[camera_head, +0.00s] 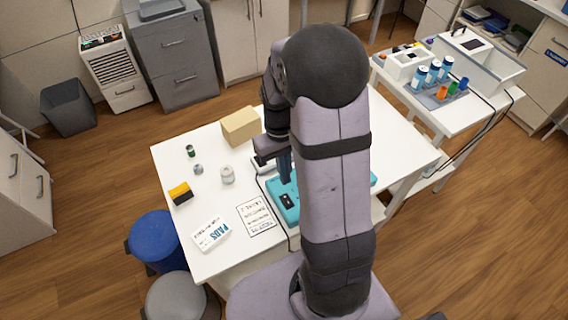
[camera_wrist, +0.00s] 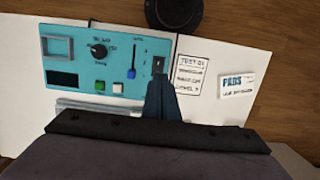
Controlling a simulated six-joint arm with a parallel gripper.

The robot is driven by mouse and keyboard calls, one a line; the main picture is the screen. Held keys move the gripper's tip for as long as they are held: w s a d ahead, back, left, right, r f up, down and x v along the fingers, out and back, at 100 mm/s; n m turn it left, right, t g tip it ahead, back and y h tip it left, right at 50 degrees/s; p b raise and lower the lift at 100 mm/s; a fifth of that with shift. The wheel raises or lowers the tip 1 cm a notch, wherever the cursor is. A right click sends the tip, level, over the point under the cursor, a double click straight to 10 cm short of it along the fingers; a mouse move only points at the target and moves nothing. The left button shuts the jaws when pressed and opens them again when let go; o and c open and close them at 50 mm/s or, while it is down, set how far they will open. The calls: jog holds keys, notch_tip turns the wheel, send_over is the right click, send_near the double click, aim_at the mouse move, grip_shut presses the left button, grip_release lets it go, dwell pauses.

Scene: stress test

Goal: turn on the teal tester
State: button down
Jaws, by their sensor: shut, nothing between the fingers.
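The teal tester (camera_head: 282,188) lies on the white table, partly hidden behind my arm in the head view. In the wrist view its panel (camera_wrist: 113,50) shows a black knob (camera_wrist: 98,50), a blue-capped slider (camera_wrist: 132,72), a green button (camera_wrist: 99,86), a white button (camera_wrist: 117,88), a dark display and a black switch (camera_wrist: 158,64) near its right edge. My gripper (camera_wrist: 160,78) is shut and empty. Its fingertips appear just below the switch in the wrist view; I cannot tell whether they touch it. My gripper (camera_head: 285,178) also shows over the tester in the head view.
A printed card (camera_head: 256,216) and a white PADS box (camera_head: 211,234) lie left of the tester. A cardboard box (camera_head: 240,126), a white jar (camera_head: 227,175) and a yellow-black block (camera_head: 181,193) stand on the table. A side table (camera_head: 470,118) holds bottles.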

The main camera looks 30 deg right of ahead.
aim_at(288, 203)
jog(key=shift+w+r+b, duration=0.15)
jog(key=shift+r, duration=0.85)
jog(key=shift+w+r+b, duration=0.15)
jog(key=shift+r, duration=0.85)
jog(key=shift+d+f+b, duration=0.1)
jog(key=shift+f+b, duration=0.15)
jog(key=shift+b, duration=1.05)
jog(key=shift+r+b, duration=0.3)
jog(key=shift+f, duration=0.1)
jog(key=f+p, duration=0.1)
jog(key=f, duration=0.3)
jog(key=s+f+p, duration=0.1)
jog(key=f, duration=0.4)
jog(key=s+f+p, duration=0.1)
jog(key=f, duration=0.3)
jog(key=shift+f, duration=0.35)
